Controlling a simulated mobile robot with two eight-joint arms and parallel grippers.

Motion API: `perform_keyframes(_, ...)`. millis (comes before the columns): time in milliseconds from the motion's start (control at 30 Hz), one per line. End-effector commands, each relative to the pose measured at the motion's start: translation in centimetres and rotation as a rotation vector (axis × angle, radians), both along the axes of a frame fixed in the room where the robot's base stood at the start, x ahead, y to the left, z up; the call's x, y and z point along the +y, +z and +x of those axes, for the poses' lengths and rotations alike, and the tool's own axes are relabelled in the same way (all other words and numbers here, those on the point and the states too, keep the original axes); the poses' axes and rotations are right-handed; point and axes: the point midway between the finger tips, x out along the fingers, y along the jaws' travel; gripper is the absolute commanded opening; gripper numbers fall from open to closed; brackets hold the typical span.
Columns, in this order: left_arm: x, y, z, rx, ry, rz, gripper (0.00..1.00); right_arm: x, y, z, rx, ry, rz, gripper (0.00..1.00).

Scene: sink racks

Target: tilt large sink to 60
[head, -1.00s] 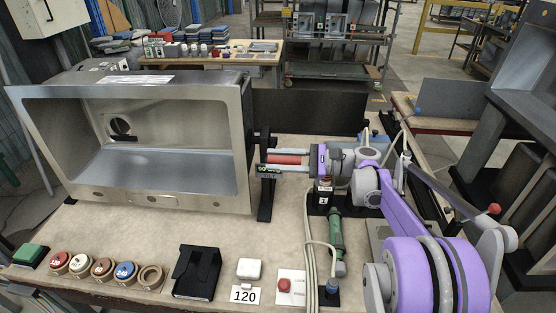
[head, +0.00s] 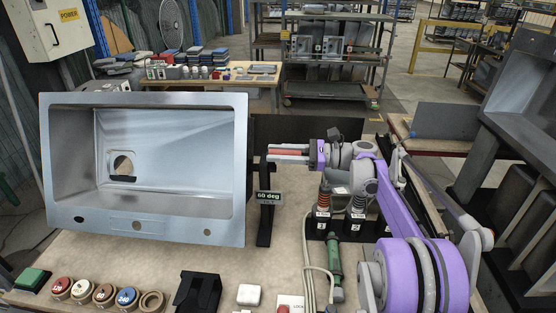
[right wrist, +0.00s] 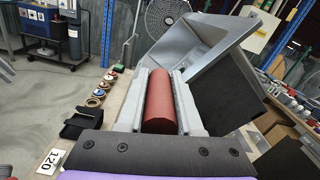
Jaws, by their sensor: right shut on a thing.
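The large steel sink (head: 225,170) is tilted on its stand at the left of the head view, its basin opening facing forward and up. A small display (head: 270,197) on the black upright beside it reads 60 deg. My right gripper (head: 287,153) is at the sink's right side, shut on a red cylindrical handle (right wrist: 160,105). In the right wrist view the handle lies between both fingers, with the sink (right wrist: 222,48) beyond it. The handle's joint with the sink is hidden. My left gripper is not in view.
Bare bench lies below the sink.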

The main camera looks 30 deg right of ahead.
Motion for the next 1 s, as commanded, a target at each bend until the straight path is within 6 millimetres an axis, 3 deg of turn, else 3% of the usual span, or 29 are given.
perform_keyframes(533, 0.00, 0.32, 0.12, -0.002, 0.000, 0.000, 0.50, -0.30, 0.24, 0.45, -0.002, -0.002, -0.004, 0.00)
perform_keyframes(567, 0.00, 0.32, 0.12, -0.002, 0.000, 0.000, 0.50, -0.30, 0.23, 0.45, -0.002, -0.002, -0.004, 0.38)
perform_keyframes(700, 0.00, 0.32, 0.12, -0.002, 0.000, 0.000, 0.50, -0.29, 0.24, 0.44, -0.002, -0.001, -0.003, 0.64)
perform_keyframes(1000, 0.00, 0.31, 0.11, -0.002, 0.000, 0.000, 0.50, -0.34, 0.26, 0.38, -0.002, 0.000, -0.003, 0.64)
